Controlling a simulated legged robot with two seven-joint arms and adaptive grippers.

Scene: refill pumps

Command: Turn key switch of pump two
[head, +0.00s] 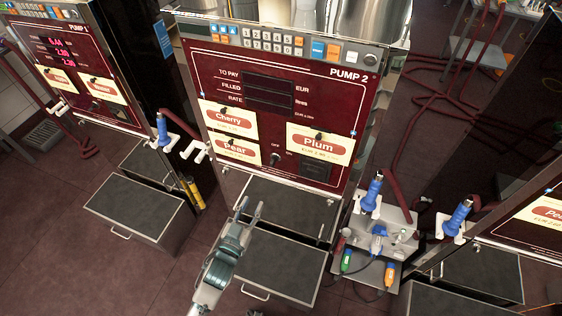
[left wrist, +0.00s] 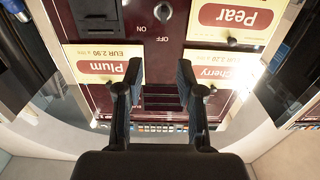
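Pump two (head: 335,95) is a dark red panel in a metal cabinet, labelled PUMP 2, with its displays dark. Its key switch (head: 274,158) is a small round knob low on the panel, between the Pear and Plum cards, with OFF and ON marks beside it. The key switch also shows at the top of the left wrist view (left wrist: 163,12), where the panel appears upside down; which mark it points to is unclear. My left gripper (head: 249,205) is open and empty, below and apart from the switch. My right gripper is not seen.
Metal drawers (head: 268,265) jut out below the panel. Pump one (head: 75,65), with lit red digits, is at the left. Cards for Cherry (head: 228,118), Pear (head: 236,150) and Plum (head: 318,143) surround the switch.

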